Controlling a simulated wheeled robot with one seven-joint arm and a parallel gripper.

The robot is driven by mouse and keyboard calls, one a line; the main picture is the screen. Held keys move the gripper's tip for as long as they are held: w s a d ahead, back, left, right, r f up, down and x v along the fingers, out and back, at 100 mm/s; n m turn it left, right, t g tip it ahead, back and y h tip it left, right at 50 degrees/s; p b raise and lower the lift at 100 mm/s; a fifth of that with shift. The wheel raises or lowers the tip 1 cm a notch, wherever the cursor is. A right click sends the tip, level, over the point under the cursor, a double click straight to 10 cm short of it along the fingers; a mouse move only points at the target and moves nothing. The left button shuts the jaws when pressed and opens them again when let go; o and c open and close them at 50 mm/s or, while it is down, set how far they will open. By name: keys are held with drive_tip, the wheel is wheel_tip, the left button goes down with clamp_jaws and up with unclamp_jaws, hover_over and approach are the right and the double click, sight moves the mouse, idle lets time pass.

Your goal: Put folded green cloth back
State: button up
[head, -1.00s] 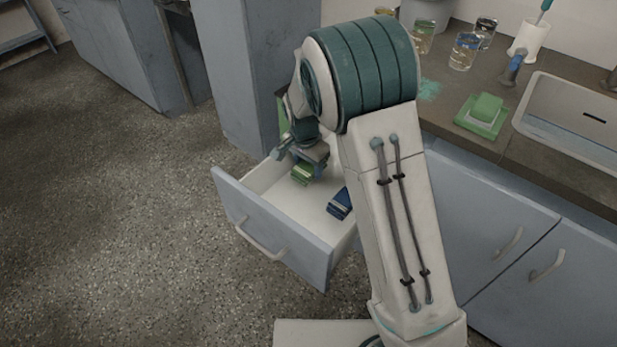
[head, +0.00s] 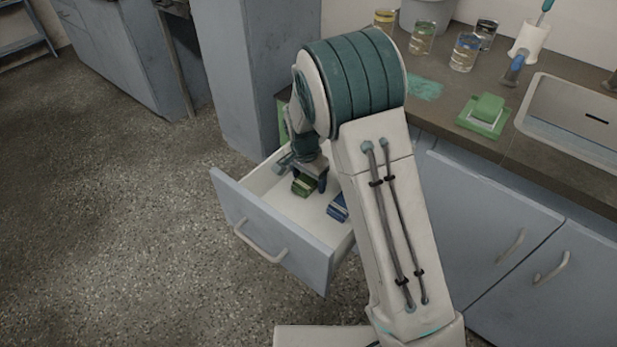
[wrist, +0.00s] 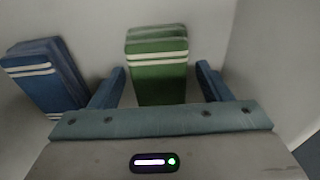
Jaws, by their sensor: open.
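The folded green cloth (head: 302,187) lies in the open drawer (head: 262,219), and my gripper (head: 309,180) is low over it. In the wrist view the green cloth (wrist: 158,72) has pale stripes and sits between the two blue fingers of my gripper (wrist: 160,85), with a gap on each side. My gripper is open. A folded blue cloth (head: 337,207) lies in the same drawer; it also shows at the left in the wrist view (wrist: 45,77), close to the left finger.
The drawer walls are close around my gripper. The floor left of the drawer is clear.

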sight(306, 180)
wheel_tip(306, 180, up, 12)
drive_tip(key=s+p, duration=0.1)
drive_tip(key=p, duration=0.2)
drive_tip(key=shift+a, duration=0.4)
drive_tip(key=s+d+r+n, duration=0.4)
drive_tip(key=s+d, duration=0.4)
drive_tip(key=s, duration=0.4)
drive_tip(key=s+d+r+n, duration=0.3)
drive_tip(key=s+d, duration=0.5)
drive_tip(key=s, duration=0.4)
drive_tip(key=shift+d+r+n+y, duration=0.4)
drive_tip(key=shift+r, duration=0.3)
